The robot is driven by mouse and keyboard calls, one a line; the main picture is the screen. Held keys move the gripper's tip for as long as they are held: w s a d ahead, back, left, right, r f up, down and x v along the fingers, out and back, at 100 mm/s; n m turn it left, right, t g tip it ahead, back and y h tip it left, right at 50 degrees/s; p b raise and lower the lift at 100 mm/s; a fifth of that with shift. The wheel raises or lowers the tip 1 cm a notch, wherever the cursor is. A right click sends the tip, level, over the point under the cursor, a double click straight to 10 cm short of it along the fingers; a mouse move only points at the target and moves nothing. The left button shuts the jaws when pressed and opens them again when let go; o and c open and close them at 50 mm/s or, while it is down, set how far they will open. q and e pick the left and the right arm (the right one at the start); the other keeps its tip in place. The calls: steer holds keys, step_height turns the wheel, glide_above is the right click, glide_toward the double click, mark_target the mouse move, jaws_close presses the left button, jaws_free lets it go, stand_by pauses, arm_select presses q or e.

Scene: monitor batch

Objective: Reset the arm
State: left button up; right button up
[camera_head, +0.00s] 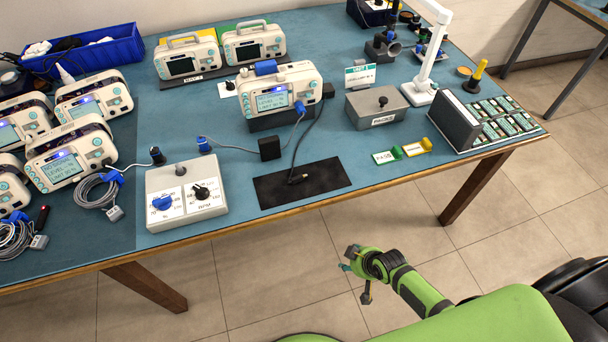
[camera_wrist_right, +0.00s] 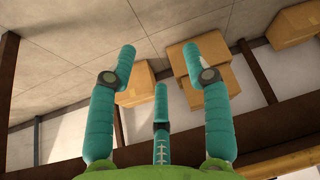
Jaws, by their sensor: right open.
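My right arm (camera_head: 420,293), green with black bands, reaches in from the lower right of the head view. My right gripper (camera_head: 353,269) is over the tiled floor, clear of the table's front edge, with nothing in it. In the right wrist view, the gripper (camera_wrist_right: 160,75) shows its three teal fingers spread apart with empty space between them. My left arm and left gripper are not in view.
The blue-topped table (camera_head: 240,180) holds several monitors, a control box (camera_head: 187,212), a black mat (camera_head: 300,183) and a grey box (camera_head: 376,107). Open floor (camera_head: 410,215) surrounds the right gripper. Cardboard boxes (camera_wrist_right: 292,24) and brown beams show in the right wrist view.

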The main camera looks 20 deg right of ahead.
stand_by(0.4)
steer(key=s+f+g, duration=0.1)
steer(key=s+f, duration=0.3)
steer(key=s, duration=0.5)
steer(key=s+a+f+g+h, duration=0.1)
steer(key=s+f, duration=0.4)
steer(key=s, duration=0.5)
steer(key=s+f+g, duration=0.2)
steer(key=s+f, duration=0.3)
steer(key=s, duration=0.4)
steer(key=shift+s+a+f+m, duration=0.15)
steer(key=shift+a+f+m, duration=0.1)
steer(key=shift+m, duration=0.15)
steer(key=shift+r, duration=0.1)
